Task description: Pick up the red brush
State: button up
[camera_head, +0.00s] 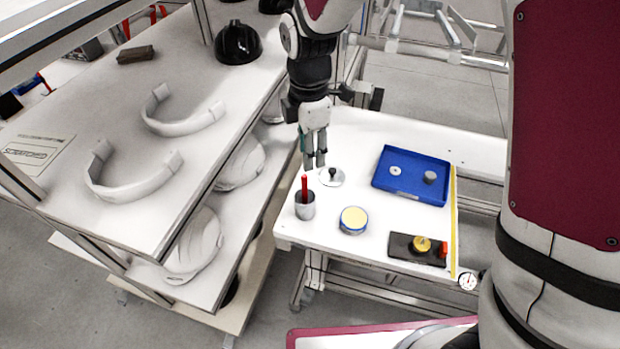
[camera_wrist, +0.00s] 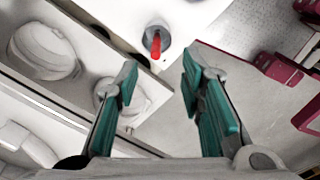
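The red brush (camera_head: 304,187) stands upright in a grey metal cup (camera_head: 305,209) near the left front corner of the white table. Only its red handle shows; the rest is hidden in the cup. The brush (camera_wrist: 155,46) and cup (camera_wrist: 152,33) also show in the wrist view, at the top, beyond my fingertips. My gripper (camera_head: 315,165) points down above the table, a little behind and above the cup. In the wrist view my gripper (camera_wrist: 159,75) has its green-padded fingers apart with nothing between them.
The white table (camera_head: 330,130) also bears a round lidded thing (camera_head: 333,177), a yellow-topped tin (camera_head: 353,219), a blue tray (camera_head: 420,190) and a dark block (camera_head: 402,249). A shelf (camera_head: 70,215) with white helmet shells (camera_head: 195,240) stands close on the left.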

aim_at(305, 188)
jog(key=shift+w+a+f+p, duration=0.1)
jog(key=shift+a+f+p, duration=0.2)
jog(key=shift+f, duration=1.9)
jog(key=shift+s+a+f+p, duration=0.1)
jog(key=shift+f+p, duration=0.25)
jog(key=shift+f, duration=1.8)
jog(key=shift+w+a+f+p, duration=0.15)
jog(key=shift+f+p, duration=0.2)
jog(key=shift+f, duration=1.85)
grip_shut()
